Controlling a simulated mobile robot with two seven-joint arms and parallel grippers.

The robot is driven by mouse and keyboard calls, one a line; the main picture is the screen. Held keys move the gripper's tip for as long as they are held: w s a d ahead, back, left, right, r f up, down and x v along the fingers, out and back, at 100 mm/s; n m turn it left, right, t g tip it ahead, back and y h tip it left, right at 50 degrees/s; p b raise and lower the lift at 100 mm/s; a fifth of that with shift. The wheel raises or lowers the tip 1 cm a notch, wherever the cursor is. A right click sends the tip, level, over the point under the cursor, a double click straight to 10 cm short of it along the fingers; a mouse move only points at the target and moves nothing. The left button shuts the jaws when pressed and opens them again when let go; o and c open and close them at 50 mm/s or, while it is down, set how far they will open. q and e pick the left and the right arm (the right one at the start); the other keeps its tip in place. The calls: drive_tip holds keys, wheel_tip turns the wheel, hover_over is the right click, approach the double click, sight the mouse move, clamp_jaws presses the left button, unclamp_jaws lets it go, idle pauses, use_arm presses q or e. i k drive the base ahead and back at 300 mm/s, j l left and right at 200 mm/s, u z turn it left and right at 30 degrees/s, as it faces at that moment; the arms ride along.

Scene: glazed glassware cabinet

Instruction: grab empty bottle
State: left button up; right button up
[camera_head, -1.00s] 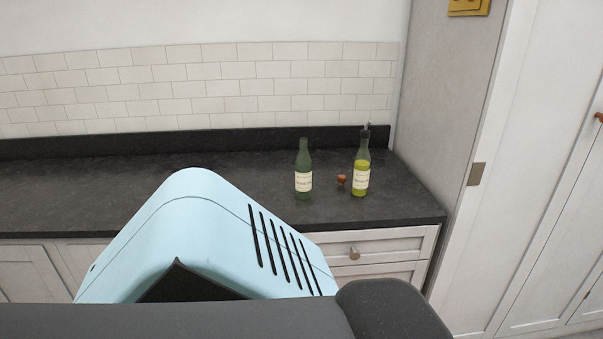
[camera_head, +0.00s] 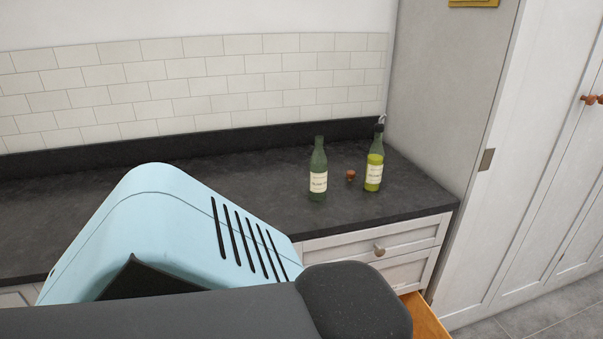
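A dark green bottle (camera_head: 318,172) with a cream label stands upright on the dark countertop, and no bright liquid shows in it. To its right stands a second bottle (camera_head: 374,166) with yellow-green contents, a cream label and a dark top with a spout. A small brown stopper-like piece (camera_head: 350,175) lies between the two bottles. Neither of my grippers is in view. My own light blue and dark grey parts fill the lower left of the picture, short of the bottles.
The dark countertop (camera_head: 235,195) is clear left of the bottles, with a tiled wall behind it. White drawers (camera_head: 345,245) are below, and a wooden edge (camera_head: 425,318) shows low down, like an open drawer. White cabinet doors (camera_head: 560,190) stand at the right.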

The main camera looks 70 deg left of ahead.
sight(318, 162)
drive_tip(key=k+j, duration=1)
drive_tip(key=k, duration=0.1)
